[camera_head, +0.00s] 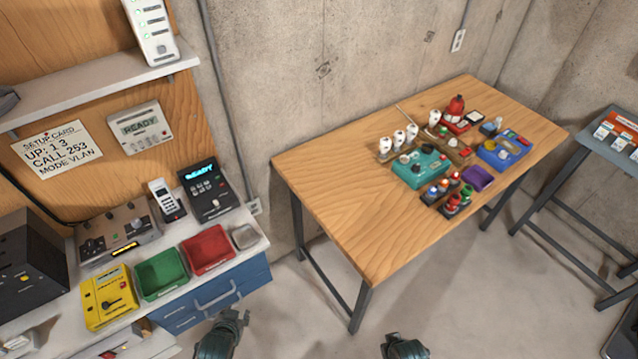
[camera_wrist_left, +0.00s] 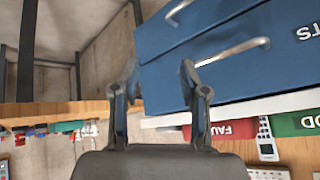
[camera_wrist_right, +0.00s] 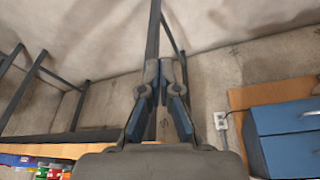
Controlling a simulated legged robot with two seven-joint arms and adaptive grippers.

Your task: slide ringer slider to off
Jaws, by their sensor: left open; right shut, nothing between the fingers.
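No part is readable as a ringer slider. A black desk unit (camera_head: 208,190) with a lit display and keypad stands at the back of the left counter. A white handset (camera_head: 166,199) is beside it, and also shows in the left wrist view (camera_wrist_left: 267,147). My left gripper (camera_head: 236,317) is open and empty near the blue drawers (camera_wrist_left: 215,65), apart from the counter devices. My right gripper (camera_head: 402,343) is shut and empty over the floor, in front of the wooden table.
Green (camera_head: 162,273) and red (camera_head: 208,249) bins line the counter front. A grey console (camera_head: 118,233) stands behind the green bin. The wooden table (camera_head: 335,190) holds several small devices at right. Open floor lies between counter and table.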

